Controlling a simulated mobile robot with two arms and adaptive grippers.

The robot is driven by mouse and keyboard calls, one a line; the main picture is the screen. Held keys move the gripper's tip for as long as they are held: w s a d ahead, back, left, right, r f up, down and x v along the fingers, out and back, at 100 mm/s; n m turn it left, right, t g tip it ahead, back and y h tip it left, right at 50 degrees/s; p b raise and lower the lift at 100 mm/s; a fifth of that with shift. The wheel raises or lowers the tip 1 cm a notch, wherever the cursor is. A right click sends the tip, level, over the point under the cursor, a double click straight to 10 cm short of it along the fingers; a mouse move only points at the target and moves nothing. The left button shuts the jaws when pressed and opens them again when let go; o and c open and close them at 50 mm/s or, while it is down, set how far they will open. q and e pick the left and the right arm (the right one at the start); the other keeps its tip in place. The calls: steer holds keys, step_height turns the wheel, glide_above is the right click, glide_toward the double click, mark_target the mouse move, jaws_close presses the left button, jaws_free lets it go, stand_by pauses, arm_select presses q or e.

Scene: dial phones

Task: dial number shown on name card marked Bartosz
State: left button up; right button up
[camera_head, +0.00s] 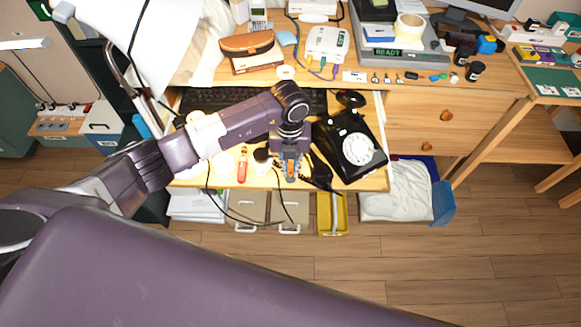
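A black rotary phone (340,135) with a white dial (358,149) stands tilted in the picture at the right part of the wooden desk. My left gripper (290,172) points down over the desk just left of the phone, near a dark coiled cord (319,172). Its fingers are small and partly hidden by the wrist, so I cannot tell whether they are open. A small white card (355,76) lies behind the phone; its writing is too small to read, and I cannot make out the name Bartosz anywhere. My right gripper is out of view.
A dark keyboard (225,98) lies behind my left arm. A white router (327,43), a brown case (247,44) and a device reading READY (388,52) stand further back. A yellow bin (332,213) and a blue bin (442,203) are below the desk's front edge.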

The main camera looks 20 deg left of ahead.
arm_select(q)
steer(key=o, duration=0.5)
step_height(320, 180, up, 12)
stand_by(0.4)
stand_by(0.4)
